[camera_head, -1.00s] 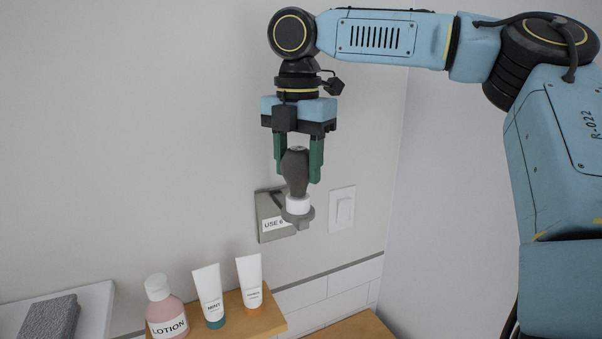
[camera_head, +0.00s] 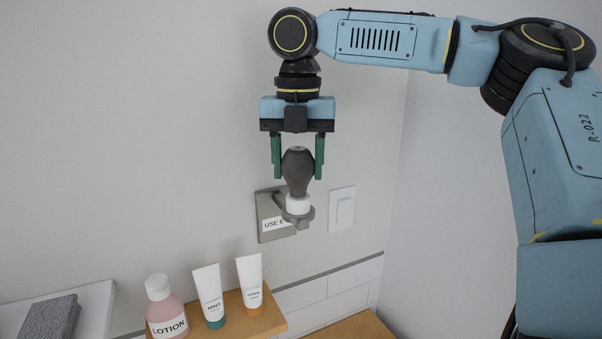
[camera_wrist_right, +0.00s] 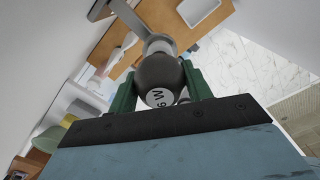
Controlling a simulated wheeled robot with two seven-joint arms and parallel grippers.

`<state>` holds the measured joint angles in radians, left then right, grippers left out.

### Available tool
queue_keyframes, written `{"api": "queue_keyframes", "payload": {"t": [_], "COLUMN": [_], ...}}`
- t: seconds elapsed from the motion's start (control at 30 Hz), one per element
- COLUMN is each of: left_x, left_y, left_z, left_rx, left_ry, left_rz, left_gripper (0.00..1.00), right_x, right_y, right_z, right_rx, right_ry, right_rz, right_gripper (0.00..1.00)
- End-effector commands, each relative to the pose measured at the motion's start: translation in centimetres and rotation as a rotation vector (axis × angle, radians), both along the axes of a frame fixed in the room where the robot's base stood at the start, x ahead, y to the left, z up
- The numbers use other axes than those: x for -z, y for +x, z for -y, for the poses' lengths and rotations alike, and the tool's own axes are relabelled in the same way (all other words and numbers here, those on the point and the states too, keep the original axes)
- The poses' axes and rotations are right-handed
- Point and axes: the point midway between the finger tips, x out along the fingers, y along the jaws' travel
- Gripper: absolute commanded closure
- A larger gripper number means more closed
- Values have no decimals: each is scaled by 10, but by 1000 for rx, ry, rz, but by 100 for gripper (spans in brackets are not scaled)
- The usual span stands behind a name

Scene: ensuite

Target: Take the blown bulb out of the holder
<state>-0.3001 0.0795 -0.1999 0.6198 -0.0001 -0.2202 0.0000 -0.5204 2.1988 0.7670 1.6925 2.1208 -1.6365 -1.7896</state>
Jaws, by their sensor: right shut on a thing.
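The dark grey bulb (camera_head: 298,170) stands upright in the white collar of the holder (camera_head: 298,204), which juts from a grey wall plate (camera_head: 268,228) with a partly hidden "USE 6" label. My right gripper (camera_head: 298,172) points down from above, its green fingers shut on the bulb's wide part, one on each side. In the right wrist view the bulb (camera_wrist_right: 160,78) sits between the green fingers, with a white marked disc on its near end. The bulb's base is hidden in the collar. My left gripper is not in view.
A white wall switch (camera_head: 341,209) is just right of the holder. Below, a wooden shelf (camera_head: 268,318) bears a pink lotion bottle (camera_head: 165,310) and two white tubes (camera_head: 209,292). A grey block (camera_head: 48,318) lies on a white ledge at the lower left.

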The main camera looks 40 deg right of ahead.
Motion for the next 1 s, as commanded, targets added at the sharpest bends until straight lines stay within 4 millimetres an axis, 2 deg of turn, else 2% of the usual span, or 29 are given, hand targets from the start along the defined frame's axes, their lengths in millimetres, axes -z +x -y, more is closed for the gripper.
{"api": "queue_keyframes", "payload": {"t": [0.17, 0.53, 1.0], "left_x": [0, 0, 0], "left_y": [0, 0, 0], "left_z": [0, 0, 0], "left_rx": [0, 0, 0], "left_ry": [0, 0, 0], "left_rz": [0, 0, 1], "left_gripper": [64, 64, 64], "right_x": [2, 3, 4], "right_y": [0, 0, 0], "right_z": [1, 1, 1], "right_rx": [-8, -335, -346], "right_ry": [-1, 0, 1], "right_rz": [-5, -6, -9], "right_gripper": [78, 78, 78]}}
